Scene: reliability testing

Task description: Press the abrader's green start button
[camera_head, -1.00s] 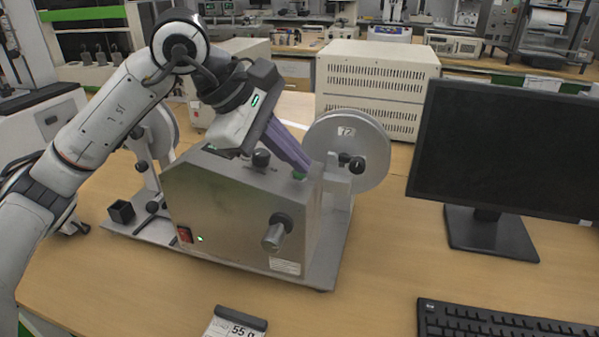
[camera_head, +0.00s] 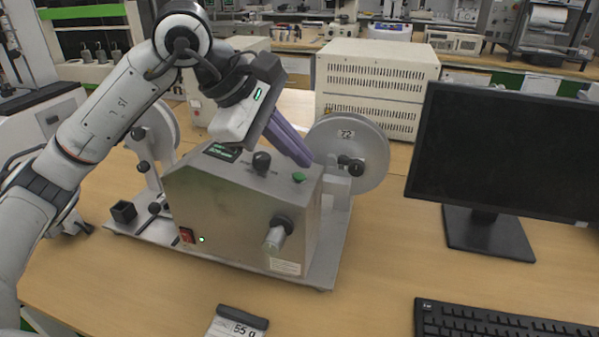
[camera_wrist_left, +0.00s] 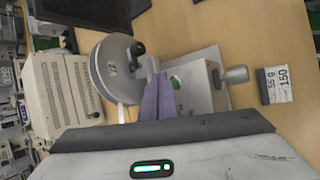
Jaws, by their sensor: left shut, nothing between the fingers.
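The abrader (camera_head: 235,215) is a grey metal box on a base plate, with a wheel on each side. Its round green start button (camera_head: 299,177) is on the top face near the right edge. The button also shows in the wrist view (camera_wrist_left: 175,83), beside the fingertips. My left gripper (camera_head: 307,162) has purple fingers, shut and empty. Its tips are just above and behind the button, apart from it as far as I can tell. The fingers also show in the wrist view (camera_wrist_left: 158,82). My right gripper is not in view.
A black knob (camera_head: 261,162) and a small display (camera_head: 221,151) are on the abrader's top. A lit green lamp (camera_head: 201,239) is beside a red switch (camera_head: 187,235). A monitor (camera_head: 500,160) and keyboard (camera_head: 500,322) stand to the right. A cream vented box (camera_head: 375,80) stands behind.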

